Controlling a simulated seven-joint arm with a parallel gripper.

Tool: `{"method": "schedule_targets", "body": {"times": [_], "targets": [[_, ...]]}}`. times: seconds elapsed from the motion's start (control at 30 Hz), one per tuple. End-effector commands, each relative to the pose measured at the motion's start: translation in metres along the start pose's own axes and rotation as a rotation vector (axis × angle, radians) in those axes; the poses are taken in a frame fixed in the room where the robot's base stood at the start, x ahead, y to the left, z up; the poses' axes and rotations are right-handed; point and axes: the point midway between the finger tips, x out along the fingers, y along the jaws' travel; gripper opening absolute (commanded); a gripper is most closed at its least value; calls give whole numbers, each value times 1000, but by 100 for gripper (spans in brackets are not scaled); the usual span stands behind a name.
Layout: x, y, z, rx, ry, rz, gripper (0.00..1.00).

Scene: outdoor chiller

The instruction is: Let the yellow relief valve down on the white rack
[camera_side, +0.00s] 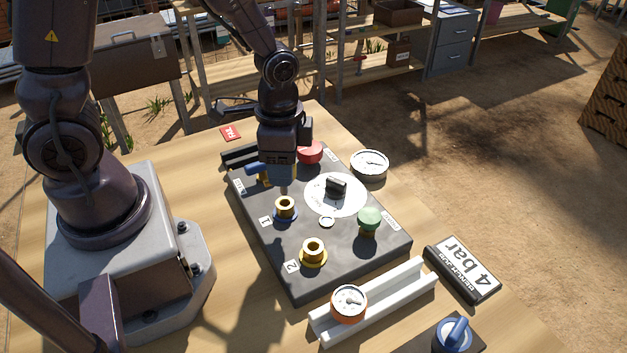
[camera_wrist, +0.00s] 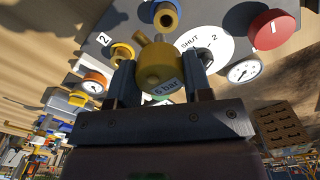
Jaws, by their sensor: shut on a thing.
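A yellow relief valve (camera_wrist: 160,62) marked "6 bar" is between the two fingers of my gripper (camera_wrist: 160,80) in the wrist view. My gripper is shut on it. The right part of the rack is bare.
The panel carries brass ports 1 (camera_side: 285,208) and 2 (camera_side: 313,252), a white dial (camera_side: 322,203) with a black knob, a green knob (camera_side: 369,218) and a red knob (camera_side: 310,152).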

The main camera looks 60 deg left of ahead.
Motion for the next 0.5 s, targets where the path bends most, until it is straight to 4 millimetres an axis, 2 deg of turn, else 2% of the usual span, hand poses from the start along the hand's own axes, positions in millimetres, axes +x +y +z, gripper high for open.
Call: {"method": "schedule_targets", "body": {"times": [0.07, 0.17, 0.4, 0.5], "targets": [[6, 12, -9, 53, -12, 9, 0], [10, 26, -38, 147, -7, 9, 0], [17, 82, -131, 539, 4, 7, 0], [16, 106, -164, 709, 8, 3, 0]]}}
